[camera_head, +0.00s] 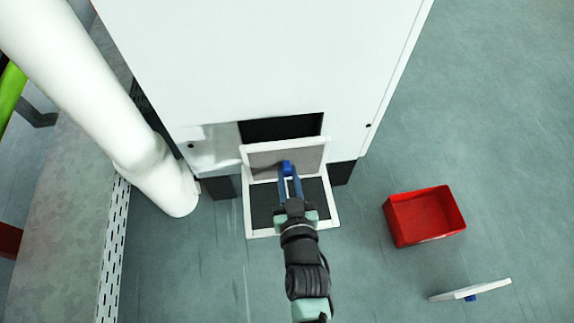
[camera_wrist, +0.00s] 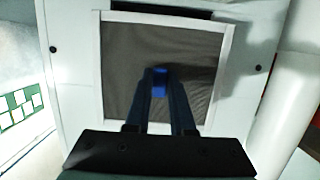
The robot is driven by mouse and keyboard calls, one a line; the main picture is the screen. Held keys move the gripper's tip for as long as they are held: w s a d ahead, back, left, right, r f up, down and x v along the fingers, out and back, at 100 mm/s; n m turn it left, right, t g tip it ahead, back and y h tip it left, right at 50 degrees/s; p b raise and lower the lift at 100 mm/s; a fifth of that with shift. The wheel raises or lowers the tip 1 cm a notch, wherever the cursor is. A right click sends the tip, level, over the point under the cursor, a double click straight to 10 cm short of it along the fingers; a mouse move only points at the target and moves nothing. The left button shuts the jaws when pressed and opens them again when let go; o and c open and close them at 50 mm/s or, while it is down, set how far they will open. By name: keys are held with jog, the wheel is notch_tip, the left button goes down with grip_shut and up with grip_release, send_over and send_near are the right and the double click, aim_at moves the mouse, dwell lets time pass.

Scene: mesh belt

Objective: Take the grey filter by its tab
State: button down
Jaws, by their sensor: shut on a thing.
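The grey filter (camera_head: 262,160), a grey mesh panel in a white frame, stands nearly upright at the dark opening of the white cabinet. Its blue tab (camera_head: 286,166) sticks out from the mesh toward me. My gripper (camera_head: 288,177) is shut on this tab, one finger on each side. In the wrist view, the filter (camera_wrist: 195,50) fills the middle and the tab (camera_wrist: 160,82) shows between the fingertips. My fingers and wrist hide part of the lower mesh. I cannot tell whether the filter's lower edge still touches the cabinet.
The white cabinet (camera_head: 260,60) rises behind. A white-rimmed dark panel (camera_head: 262,205) lies low in front of the opening, under my gripper. A red bin (camera_head: 425,215) stands on the floor at right. A white panel with a blue tab (camera_head: 470,291) lies nearer. A white pipe (camera_head: 110,110) stands at left.

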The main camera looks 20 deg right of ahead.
jog(key=shift+s+a+r+p, duration=0.25)
jog(key=shift+s+r+p, duration=0.25)
jog(key=shift+s, duration=0.35)
jog(key=shift+s+a+r+p, duration=0.2)
jog(key=shift+s+r+p, duration=0.3)
jog(key=shift+s, duration=0.3)
jog(key=a+r+n+y+p, duration=0.2)
jog(key=a+r+p, duration=0.4)
jog(key=r, duration=0.3)
jog(key=a+r+n+y+p, duration=0.1)
jog(key=a+r+y+p, duration=0.1)
jog(key=a+r+p, duration=0.6)
notch_tip(320, 180, up, 30)
jog(key=s+d+p, duration=0.1)
jog(key=s+p, duration=0.1)
jog(key=p, duration=3.2)
jog(key=shift+d+f+t, duration=0.2)
jog(key=shift+d+t, duration=0.05)
jog(key=shift+t, duration=0.05)
